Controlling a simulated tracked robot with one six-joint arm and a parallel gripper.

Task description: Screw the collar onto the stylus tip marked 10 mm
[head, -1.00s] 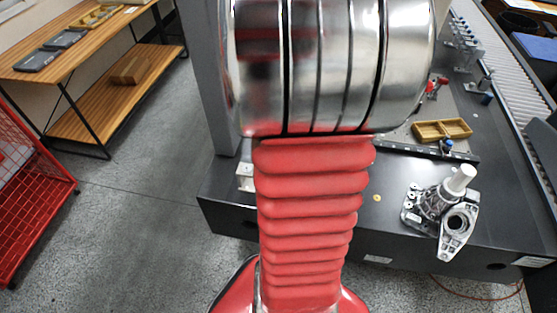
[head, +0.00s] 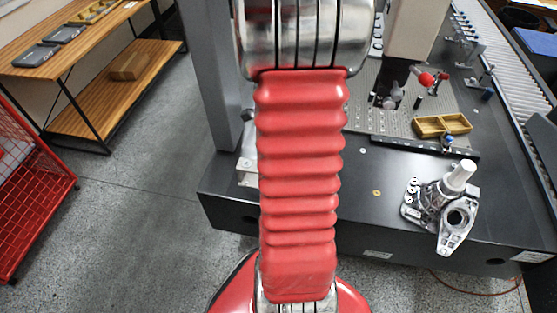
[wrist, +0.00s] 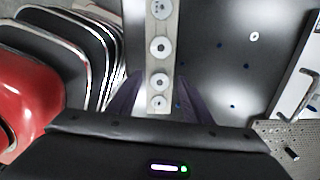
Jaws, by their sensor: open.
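My gripper (wrist: 159,80) shows in the wrist view as two dark fingers, spread apart with nothing seen between them but a pale strip (wrist: 160,68) with several round discs. The strip lies beyond the fingertips; the gap to it is hard to judge. A similar strip of discs (head: 377,32) shows behind my arm in the head view. My gripper is hidden there. A small brassy ring (head: 376,193) lies on the black table. I cannot tell whether it is the collar. No 10 mm marking is readable, and I cannot pick out the stylus tip.
The table front is partly clear. A red cage (head: 35,185) stands left.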

